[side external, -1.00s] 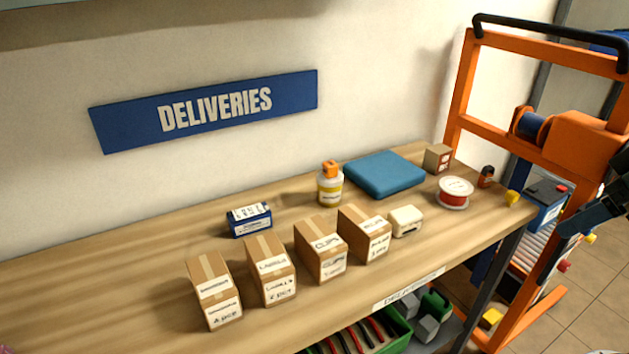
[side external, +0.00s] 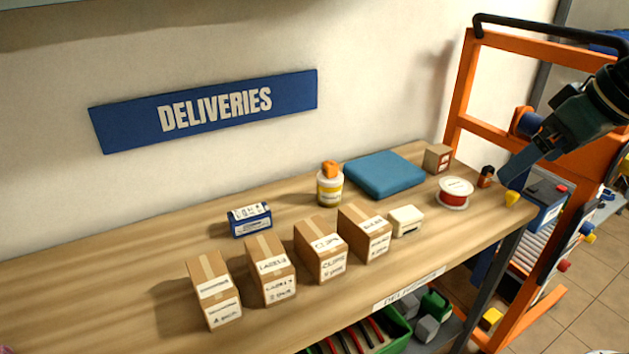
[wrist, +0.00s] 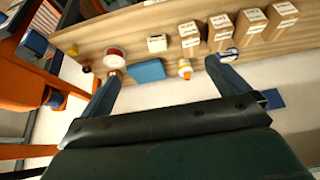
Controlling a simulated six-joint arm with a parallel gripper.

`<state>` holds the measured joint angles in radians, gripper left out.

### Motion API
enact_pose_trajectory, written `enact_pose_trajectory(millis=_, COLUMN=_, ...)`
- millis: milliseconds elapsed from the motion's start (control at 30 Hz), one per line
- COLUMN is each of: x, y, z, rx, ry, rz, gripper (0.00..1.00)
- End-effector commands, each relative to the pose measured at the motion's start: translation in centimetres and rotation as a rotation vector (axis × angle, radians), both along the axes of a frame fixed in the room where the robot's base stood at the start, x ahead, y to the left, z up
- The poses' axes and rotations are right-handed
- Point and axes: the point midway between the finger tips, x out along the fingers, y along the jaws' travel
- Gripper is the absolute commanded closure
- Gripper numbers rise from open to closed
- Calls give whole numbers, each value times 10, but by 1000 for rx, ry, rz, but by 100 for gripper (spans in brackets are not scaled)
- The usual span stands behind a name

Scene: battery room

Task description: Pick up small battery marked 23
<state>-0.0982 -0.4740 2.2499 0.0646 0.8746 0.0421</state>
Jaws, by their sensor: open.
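No marking 23 is legible on anything. A small dark block with an orange top (side external: 486,176) stands at the table's right end by the spool; I cannot tell if it is a battery. A larger blue battery with a black top and red terminal (side external: 546,194) sits on the orange trolley beyond the table's right end; it also shows in the wrist view (wrist: 35,42). My gripper (side external: 512,178) is pointing down and left near the table's right end, close to the dark block and yellow piece. In the wrist view my gripper (wrist: 162,70) has its fingers wide apart and empty.
The wooden table holds several cartons (side external: 320,250), a blue labelled box (side external: 250,219), a bottle (side external: 330,187), a blue pad (side external: 384,174), a white box (side external: 406,221), a red spool (side external: 454,193) and a small carton (side external: 437,157). The orange trolley frame (side external: 464,90) rises at the right.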

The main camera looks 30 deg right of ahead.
Motion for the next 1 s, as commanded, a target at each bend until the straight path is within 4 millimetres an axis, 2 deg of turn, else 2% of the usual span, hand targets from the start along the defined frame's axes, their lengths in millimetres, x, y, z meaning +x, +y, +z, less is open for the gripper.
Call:
enact_pose_trajectory(millis=33, x=15, y=4, z=4, rx=-1, ry=4, rz=3, gripper=0)
enact_pose_trajectory(millis=300, x=84, y=29, z=16, rx=3, ry=3, rz=1, gripper=0)
enact_pose_trajectory(millis=533, x=144, y=58, z=15, rx=3, ry=1, rz=1, gripper=0)
enact_pose_trajectory(millis=767, x=199, y=94, z=2, rx=2, ry=-1, rz=0, gripper=0)
enact_pose_trajectory(millis=1000, x=251, y=138, z=-22, rx=1, ry=-5, rz=0, gripper=0)
